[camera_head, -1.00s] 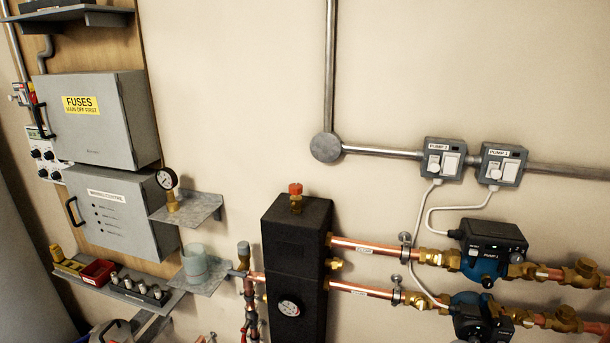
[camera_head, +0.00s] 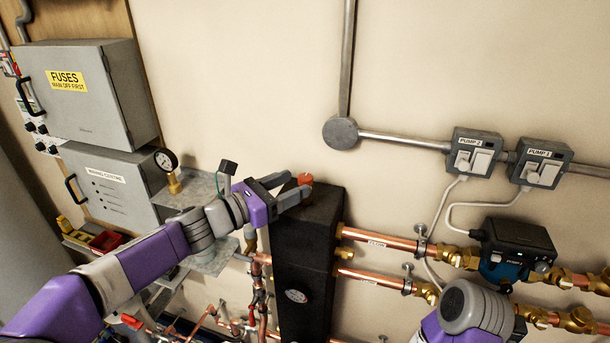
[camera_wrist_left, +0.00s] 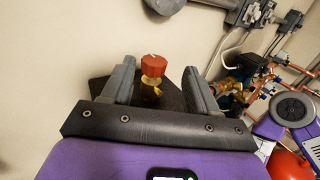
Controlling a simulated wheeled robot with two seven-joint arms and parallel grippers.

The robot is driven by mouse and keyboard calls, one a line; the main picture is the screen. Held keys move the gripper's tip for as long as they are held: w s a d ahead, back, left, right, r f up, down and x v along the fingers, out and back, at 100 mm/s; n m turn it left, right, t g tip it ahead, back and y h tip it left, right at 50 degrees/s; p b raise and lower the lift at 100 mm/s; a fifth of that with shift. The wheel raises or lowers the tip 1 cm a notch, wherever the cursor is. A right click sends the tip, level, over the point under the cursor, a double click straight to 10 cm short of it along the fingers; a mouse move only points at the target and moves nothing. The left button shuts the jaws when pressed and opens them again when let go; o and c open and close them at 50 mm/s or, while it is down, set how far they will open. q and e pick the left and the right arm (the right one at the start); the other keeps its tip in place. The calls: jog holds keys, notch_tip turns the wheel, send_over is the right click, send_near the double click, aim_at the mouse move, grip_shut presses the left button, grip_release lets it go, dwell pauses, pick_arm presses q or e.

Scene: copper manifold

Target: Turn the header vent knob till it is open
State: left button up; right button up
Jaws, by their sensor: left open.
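The header vent knob (camera_head: 305,179) is a small red cap on a brass fitting on top of the black header block (camera_head: 305,240). My left gripper (camera_head: 298,190) reaches in from the left at the top of the block, with its fingertips close to the knob. In the left wrist view the red knob (camera_wrist_left: 153,66) and its brass stem stand between the two open fingers (camera_wrist_left: 156,85), with a gap on each side. I cannot tell whether the knob is open or closed. Part of my right arm (camera_head: 470,310) shows at lower right; its gripper is out of view.
A gauge (camera_head: 166,160) on a shelf bracket (camera_head: 195,190) stands left of my left gripper. Copper pipes (camera_head: 380,240) and a pump (camera_head: 512,250) lie to the right. The grey fuse box (camera_head: 85,95) is at far left. The wall above the knob is clear.

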aim_at(299, 182)
pick_arm(q)
jog(key=w+d, duration=0.3)
jog(key=shift+w+f, duration=0.25)
jog(key=shift+f, duration=0.15)
jog(key=shift+s+d+r, duration=0.1)
jog(key=shift+d+r, duration=0.05)
jog(key=shift+d, duration=0.1)
pick_arm(e)
jog(key=shift+w, duration=0.2)
pick_arm(q)
jog(key=shift+w, duration=0.2)
jog(key=shift+c, duration=0.3)
